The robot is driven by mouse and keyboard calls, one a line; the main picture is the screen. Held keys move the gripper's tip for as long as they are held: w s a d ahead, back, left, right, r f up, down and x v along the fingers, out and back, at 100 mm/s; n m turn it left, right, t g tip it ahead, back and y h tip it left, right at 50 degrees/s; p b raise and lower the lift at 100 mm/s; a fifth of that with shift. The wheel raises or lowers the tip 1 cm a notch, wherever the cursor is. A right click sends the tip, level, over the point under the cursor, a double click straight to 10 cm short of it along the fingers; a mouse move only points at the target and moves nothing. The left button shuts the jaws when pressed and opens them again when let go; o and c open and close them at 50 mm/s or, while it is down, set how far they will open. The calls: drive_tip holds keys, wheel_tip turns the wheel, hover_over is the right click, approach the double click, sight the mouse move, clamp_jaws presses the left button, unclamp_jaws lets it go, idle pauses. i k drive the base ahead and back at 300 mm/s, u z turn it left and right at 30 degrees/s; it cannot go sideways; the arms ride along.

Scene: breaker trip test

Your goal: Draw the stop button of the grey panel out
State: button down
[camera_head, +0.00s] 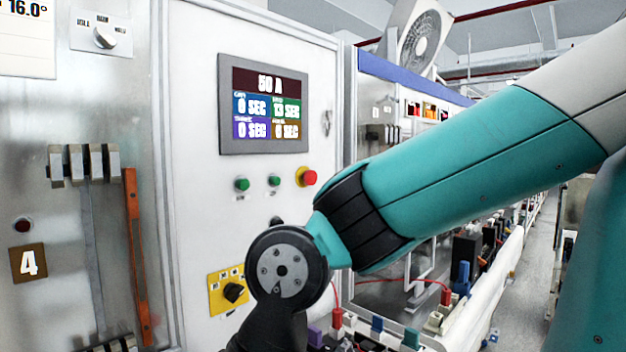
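The stop button (308,178) is a red mushroom head on a yellow collar. It sits on the front of the light grey panel (205,190), below the right end of its display and right of two green buttons. It is in plain view, close above my arm; nothing touches it. Whether it is pushed in or out cannot be told. My arm comes in from the right and bends down at a round grey joint below the button. A black part of my arm runs out of the bottom edge. The fingers of my gripper are not visible.
The display (265,103) reads 50 A. Two green buttons (242,184) (274,181) and a yellow plate with a black rotary knob (232,291) are on the panel. Breakers and red wires crowd the bench (465,318) at lower right. A metal panel marked 4 stands left.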

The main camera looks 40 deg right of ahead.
sight(310, 177)
drive_tip(key=k, duration=1.3)
drive_tip(key=z, duration=0.55)
drive_tip(key=i, duration=0.8)
drive_tip(key=z, duration=0.55)
drive_tip(key=i, duration=0.6)
drive_tip(key=u, duration=0.05)
